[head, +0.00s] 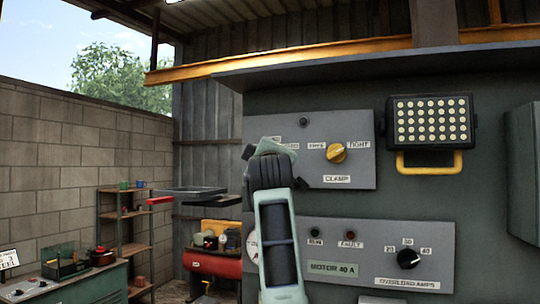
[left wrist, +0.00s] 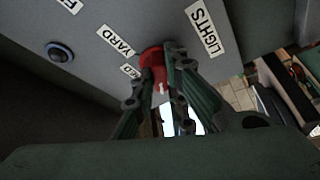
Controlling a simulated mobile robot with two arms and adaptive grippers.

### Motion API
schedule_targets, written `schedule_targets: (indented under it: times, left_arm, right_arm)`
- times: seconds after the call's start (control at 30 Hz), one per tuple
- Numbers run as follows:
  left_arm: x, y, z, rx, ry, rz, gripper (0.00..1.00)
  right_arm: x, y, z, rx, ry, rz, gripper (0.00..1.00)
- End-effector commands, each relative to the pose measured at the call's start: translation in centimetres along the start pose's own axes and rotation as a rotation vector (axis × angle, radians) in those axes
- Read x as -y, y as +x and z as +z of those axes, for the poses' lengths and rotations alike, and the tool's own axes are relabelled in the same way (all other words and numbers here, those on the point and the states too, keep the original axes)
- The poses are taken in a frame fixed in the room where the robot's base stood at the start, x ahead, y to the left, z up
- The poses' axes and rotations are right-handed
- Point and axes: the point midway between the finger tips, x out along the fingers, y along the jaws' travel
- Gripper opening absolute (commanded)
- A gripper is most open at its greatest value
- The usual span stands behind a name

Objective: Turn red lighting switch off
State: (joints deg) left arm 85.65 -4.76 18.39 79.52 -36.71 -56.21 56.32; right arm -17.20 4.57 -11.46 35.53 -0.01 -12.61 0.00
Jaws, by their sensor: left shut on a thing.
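The red lighting switch (left wrist: 151,57) is a red knob on a grey panel, with labels reading YARD and LIGHTS beside it in the left wrist view. My left gripper (left wrist: 160,75) has its two fingers closed around the knob, one on each side. In the head view my left gripper (head: 272,148) is at the left end of the upper control panel (head: 365,177) and hides the red switch there. Which position the switch points to cannot be told. My right gripper is not in view.
A lower panel (head: 333,232) carries RUN and FAULT lamps and a black dial (head: 408,258). A floodlight (head: 431,121) with a yellow handle is at upper right. A shelf (head: 125,228) stands at left.

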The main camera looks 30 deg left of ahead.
Motion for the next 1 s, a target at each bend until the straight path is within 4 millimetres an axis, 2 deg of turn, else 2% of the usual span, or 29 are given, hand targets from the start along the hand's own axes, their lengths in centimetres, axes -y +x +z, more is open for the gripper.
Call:
schedule_targets:
  times: [0.17, 0.2, 0.4, 0.77, 0.87, 1.0]
  left_arm:
    - [0.1, 0.0, 0.0, 0.0, -0.003, -0.001, 0.0]
    - [0.1, 0.0, 0.0, 0.0, -0.003, -0.001, 0.16]
    - [0.0, 0.0, 0.0, 0.0, -0.001, 0.0, 0.31]
    - [0.0, -0.3, 0.0, -0.001, -0.001, 0.002, 0.31]
    - [-0.1, -1.2, 0.0, -0.001, 0.0, 0.002, 0.31]
    - [0.0, -3.3, 0.0, -0.001, -0.002, 0.002, 0.31]
  right_arm:
    - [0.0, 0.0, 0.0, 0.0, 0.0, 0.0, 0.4]
    - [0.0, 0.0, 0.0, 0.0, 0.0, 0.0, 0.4]
    - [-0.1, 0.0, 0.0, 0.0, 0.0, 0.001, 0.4]
    - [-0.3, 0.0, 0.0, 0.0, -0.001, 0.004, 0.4]
    - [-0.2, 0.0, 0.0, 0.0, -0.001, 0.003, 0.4]
    - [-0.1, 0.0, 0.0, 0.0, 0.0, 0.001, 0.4]
